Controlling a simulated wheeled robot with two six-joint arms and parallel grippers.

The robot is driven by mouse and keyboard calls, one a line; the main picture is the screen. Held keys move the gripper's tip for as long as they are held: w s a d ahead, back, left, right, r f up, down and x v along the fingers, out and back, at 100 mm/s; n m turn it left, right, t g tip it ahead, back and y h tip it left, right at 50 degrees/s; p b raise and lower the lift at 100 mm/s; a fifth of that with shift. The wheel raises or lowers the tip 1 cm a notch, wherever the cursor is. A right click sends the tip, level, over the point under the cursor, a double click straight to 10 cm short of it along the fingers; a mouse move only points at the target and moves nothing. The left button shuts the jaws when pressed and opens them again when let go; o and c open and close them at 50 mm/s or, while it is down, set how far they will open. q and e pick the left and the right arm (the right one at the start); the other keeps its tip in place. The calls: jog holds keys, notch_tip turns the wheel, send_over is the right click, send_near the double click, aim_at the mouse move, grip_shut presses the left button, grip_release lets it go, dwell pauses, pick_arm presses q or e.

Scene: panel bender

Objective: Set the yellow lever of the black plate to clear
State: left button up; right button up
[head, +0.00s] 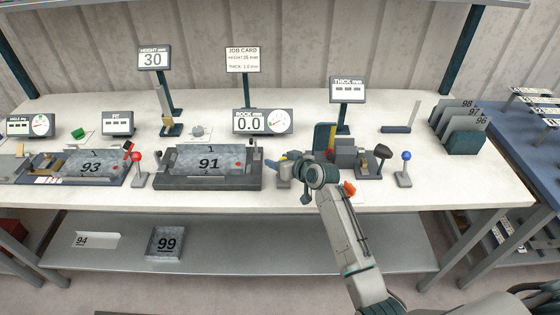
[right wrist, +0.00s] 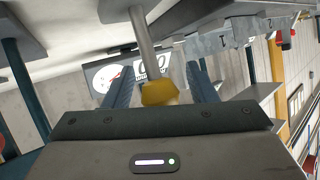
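The yellow lever shows in the head view as a small bit of yellow (head: 283,158) at the plate's right, mostly hidden by my right gripper (head: 274,166). In the right wrist view the lever's yellow knob (right wrist: 160,93) sits on a grey rod, between the two blue fingers of my right gripper (right wrist: 161,88). The fingers are spread, with a gap on each side of the knob. My left gripper is not in view.
A red-knobbed lever (head: 136,157) stands left of the plate, a blue-knobbed lever (head: 406,157) to the right. The gauge display (head: 263,122) reads 0.0 behind the plate. Dark blocks (head: 352,155) stand right of my gripper. The bench (head: 460,180) is clear at the front right.

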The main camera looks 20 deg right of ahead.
jog(key=b+v, duration=0.3)
jog(key=v, duration=0.7)
jog(key=shift+s+r, duration=0.25)
jog(key=shift+s, duration=0.1)
jog(key=shift+d+f, duration=0.1)
